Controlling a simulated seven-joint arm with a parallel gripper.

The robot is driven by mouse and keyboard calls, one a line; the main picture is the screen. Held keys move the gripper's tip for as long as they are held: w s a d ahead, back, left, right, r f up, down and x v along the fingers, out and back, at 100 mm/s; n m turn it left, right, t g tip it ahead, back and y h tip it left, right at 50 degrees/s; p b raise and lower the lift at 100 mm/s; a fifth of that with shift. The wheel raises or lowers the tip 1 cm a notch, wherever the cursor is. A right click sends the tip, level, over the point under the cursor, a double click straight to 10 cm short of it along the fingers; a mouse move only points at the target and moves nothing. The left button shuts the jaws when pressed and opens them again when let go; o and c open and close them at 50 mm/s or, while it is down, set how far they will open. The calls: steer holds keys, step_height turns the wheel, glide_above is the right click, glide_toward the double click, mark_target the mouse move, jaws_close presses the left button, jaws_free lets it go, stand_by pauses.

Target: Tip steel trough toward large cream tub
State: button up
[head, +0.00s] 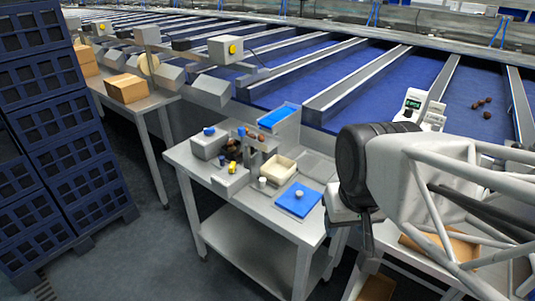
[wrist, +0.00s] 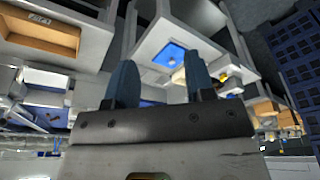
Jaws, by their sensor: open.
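A small steel table (head: 262,222) carries the task's objects. The cream tub (head: 279,170) is an open box at the table's middle; it also shows in the wrist view (wrist: 179,77), partly behind a finger. Brown dates (head: 232,150) lie among grey metal parts left of the tub. I cannot clearly tell which grey part is the steel trough; a low grey metal piece (head: 229,181) sits at the table's left front. My gripper (wrist: 161,84) is open and empty, its two dark blue fingers apart. In the head view it hangs right of the table, away from the tub.
A blue mat (head: 291,207) with a small pale object, a white cup (head: 262,182) and a blue tray (head: 277,116) are near the tub. Blue crates (head: 62,150) stack at the left. Conveyor lanes (head: 285,80) run behind. A white scale (head: 410,108) stands at the right.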

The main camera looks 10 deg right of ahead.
steer(key=shift+w, duration=0.1)
steer(key=w+a+r+n, duration=0.1)
steer(key=w+r, duration=0.1)
steer(key=w, duration=0.5)
steer(key=w+a+r+n, duration=0.1)
steer(key=w+r, duration=0.2)
steer(key=w, duration=0.3)
steer(key=n+g, duration=0.3)
steer(key=n, duration=0.4)
glide_above(241, 128)
steer(key=f, duration=0.5)
steer(key=shift+s+d+f, duration=0.2)
steer(key=shift+d+f, duration=0.05)
steer(key=shift+d, duration=0.05)
steer(key=shift+w+a+f, duration=0.2)
steer(key=shift+w, duration=0.2)
